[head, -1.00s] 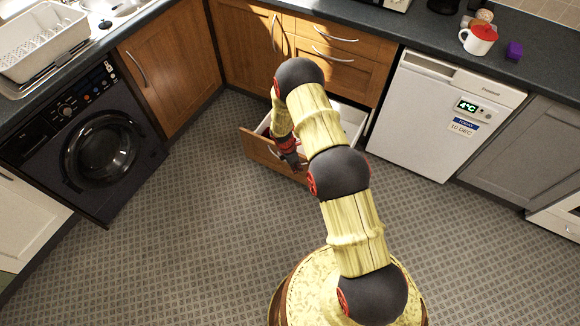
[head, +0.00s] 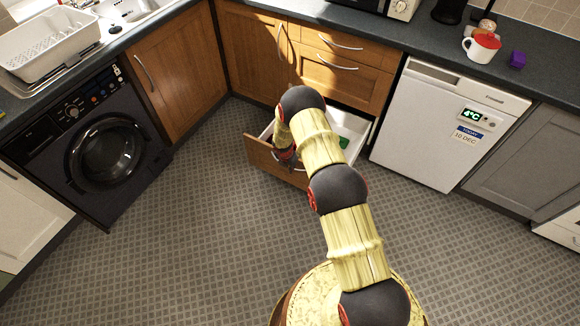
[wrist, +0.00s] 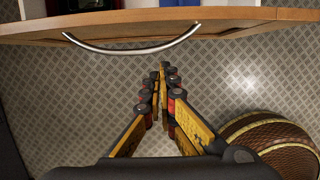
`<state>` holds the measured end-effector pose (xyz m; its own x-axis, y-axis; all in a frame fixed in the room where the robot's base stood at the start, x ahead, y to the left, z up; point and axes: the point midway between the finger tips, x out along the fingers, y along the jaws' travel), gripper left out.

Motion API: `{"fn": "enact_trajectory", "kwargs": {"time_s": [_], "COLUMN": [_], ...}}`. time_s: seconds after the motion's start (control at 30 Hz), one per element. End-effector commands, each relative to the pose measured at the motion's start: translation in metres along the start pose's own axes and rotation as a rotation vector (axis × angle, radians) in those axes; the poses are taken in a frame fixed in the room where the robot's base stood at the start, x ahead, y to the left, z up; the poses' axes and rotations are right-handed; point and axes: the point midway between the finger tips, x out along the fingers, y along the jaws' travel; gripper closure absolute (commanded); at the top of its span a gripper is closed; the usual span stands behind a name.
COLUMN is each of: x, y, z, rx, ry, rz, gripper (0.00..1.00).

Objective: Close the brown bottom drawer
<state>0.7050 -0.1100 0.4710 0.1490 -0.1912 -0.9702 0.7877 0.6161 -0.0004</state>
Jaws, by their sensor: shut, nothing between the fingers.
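The brown bottom drawer (head: 262,155) is pulled out below two other drawer fronts in the head view, with a white inside and a green item (head: 343,142) in it. In the wrist view its wooden front (wrist: 240,20) and curved metal handle (wrist: 135,46) cross the top. My gripper (wrist: 164,72) is shut and empty, in front of the drawer, with its tips below and right of the handle in the picture. In the head view my gripper is largely hidden behind my arm, close to the drawer front. I cannot tell whether it touches the drawer.
A white dishwasher (head: 440,125) stands to the right of the drawers. A wooden cupboard door (head: 175,80) and a black washing machine (head: 95,150) are on the left. The patterned floor (head: 200,240) is clear around my base.

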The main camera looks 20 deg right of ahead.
Motion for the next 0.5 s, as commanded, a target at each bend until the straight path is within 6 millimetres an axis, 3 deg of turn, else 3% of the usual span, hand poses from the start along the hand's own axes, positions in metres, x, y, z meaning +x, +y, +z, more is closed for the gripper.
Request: {"fn": "enact_trajectory", "kwargs": {"time_s": [0.03, 0.2, 0.33, 0.5], "x": [0.015, 0.043, 0.044, 0.047], "y": [-0.001, 0.0, 0.001, 0.0], "z": [-0.002, 0.003, 0.024, 0.035], "rx": [0.0, 0.003, 0.005, 0.002], "ry": [0.001, -0.001, -0.003, 0.0], "rz": [-0.002, 0.0, 0.002, 0.0], "gripper": [1.0, 1.0, 1.0, 1.0]}}
